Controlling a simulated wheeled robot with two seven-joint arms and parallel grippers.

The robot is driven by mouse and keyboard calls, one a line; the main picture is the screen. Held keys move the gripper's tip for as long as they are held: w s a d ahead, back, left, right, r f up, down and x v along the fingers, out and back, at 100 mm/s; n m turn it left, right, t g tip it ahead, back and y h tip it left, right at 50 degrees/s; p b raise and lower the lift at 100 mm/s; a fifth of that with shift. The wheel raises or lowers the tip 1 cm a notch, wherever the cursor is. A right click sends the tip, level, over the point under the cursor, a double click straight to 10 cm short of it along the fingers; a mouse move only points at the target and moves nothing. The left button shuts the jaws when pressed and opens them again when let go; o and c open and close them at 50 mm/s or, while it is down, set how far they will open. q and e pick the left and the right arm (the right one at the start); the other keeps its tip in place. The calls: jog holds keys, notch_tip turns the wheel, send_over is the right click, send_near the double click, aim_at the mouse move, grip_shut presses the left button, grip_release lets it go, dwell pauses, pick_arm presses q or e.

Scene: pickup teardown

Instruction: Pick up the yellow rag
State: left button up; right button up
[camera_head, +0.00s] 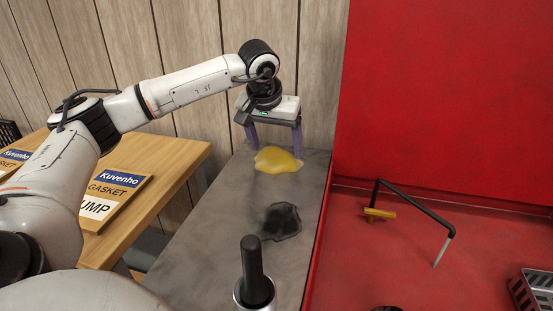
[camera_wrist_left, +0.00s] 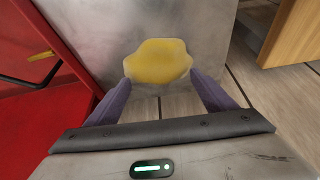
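The yellow rag (camera_head: 278,160) lies flat and crumpled on the grey worktop (camera_head: 215,212), near its far end. It also shows in the left wrist view (camera_wrist_left: 158,61), near the worktop's edge. My left gripper (camera_head: 274,152) is open, with its two purple fingers apart and pointing down at the far side of the rag. In the left wrist view the fingertips (camera_wrist_left: 158,82) flank the rag's near part, with nothing held between them. I cannot tell whether the fingertips touch the rag. My right gripper is in neither view.
A dark rag (camera_head: 282,222) lies nearer on the worktop. A black-handled object (camera_head: 254,272) stands in front. The red truck bed (camera_head: 400,255) to the right holds a bent black rod (camera_head: 413,205) and a grey basket (camera_head: 535,290). A wooden table (camera_head: 165,160) with gasket boxes (camera_head: 112,190) stands left.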

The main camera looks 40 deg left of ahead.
aim_at(276, 149)
pick_arm(q)
jog(key=c, duration=0.7)
jog(key=shift+r, duration=0.15)
notch_tip(276, 149, up, 10)
jog(key=shift+f+p, duration=0.1)
jog(key=shift+p, duration=0.35)
